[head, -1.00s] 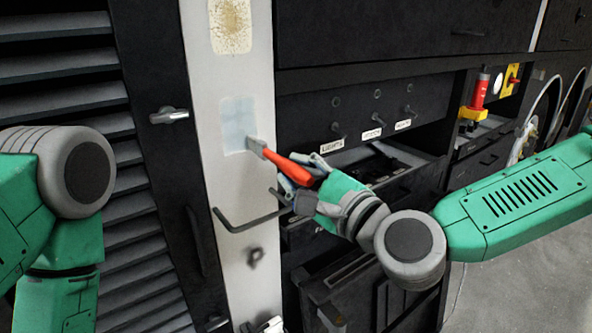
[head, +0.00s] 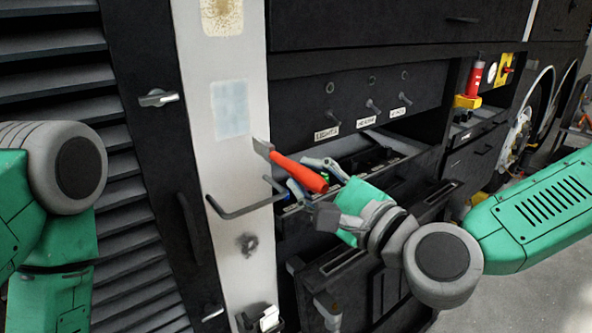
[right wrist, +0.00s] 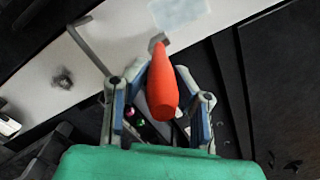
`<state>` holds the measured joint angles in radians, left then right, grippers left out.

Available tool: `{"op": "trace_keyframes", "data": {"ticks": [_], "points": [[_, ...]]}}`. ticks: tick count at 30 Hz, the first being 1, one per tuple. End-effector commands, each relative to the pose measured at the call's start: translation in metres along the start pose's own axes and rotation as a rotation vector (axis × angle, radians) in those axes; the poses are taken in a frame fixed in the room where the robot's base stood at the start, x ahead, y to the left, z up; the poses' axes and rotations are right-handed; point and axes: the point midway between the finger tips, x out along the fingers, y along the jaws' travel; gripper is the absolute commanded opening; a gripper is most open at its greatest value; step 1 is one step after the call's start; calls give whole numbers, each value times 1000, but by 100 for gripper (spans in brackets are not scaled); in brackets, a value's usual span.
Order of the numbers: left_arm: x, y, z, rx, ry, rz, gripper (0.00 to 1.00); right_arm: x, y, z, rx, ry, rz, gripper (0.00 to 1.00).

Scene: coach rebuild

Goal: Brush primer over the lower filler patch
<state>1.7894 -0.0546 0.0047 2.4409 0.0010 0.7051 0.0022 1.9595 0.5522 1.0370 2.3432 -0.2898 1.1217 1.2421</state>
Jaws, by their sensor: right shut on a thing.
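The orange-handled brush (head: 300,173) is in my right gripper (head: 318,185), which is shut on its handle. Its grey head (head: 262,148) points up and left, over the right edge of the white post. The pale blue patch (head: 230,108) on the post is above and left of the head, with a gap between them in the picture. A yellowish, brown-speckled patch (head: 222,15) sits higher up. In the right wrist view, the handle (right wrist: 162,85) lies between the fingers and the pale patch (right wrist: 178,12) is beyond it. My left gripper is out of view; only its arm shows.
A bent grey bar handle (head: 240,208) juts from the white post (head: 225,170) below the brush, with a dark spot (head: 248,243) lower down. An open drawer (head: 400,150) lies behind my right gripper. A louvred panel and black door stand left of the post.

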Motion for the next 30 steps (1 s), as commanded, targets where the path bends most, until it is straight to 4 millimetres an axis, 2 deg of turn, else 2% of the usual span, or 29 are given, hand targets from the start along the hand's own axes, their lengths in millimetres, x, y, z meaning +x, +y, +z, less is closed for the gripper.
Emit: {"op": "trace_keyframes", "data": {"ticks": [6, 18, 30], "points": [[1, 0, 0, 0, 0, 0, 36, -15, -1, 1, 1, 0, -1, 0], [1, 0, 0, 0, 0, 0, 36, -19, -1, 1, 1, 0, 0, 0], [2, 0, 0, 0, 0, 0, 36, -46, -1, 3, 0, 0, -1, 0]]}}
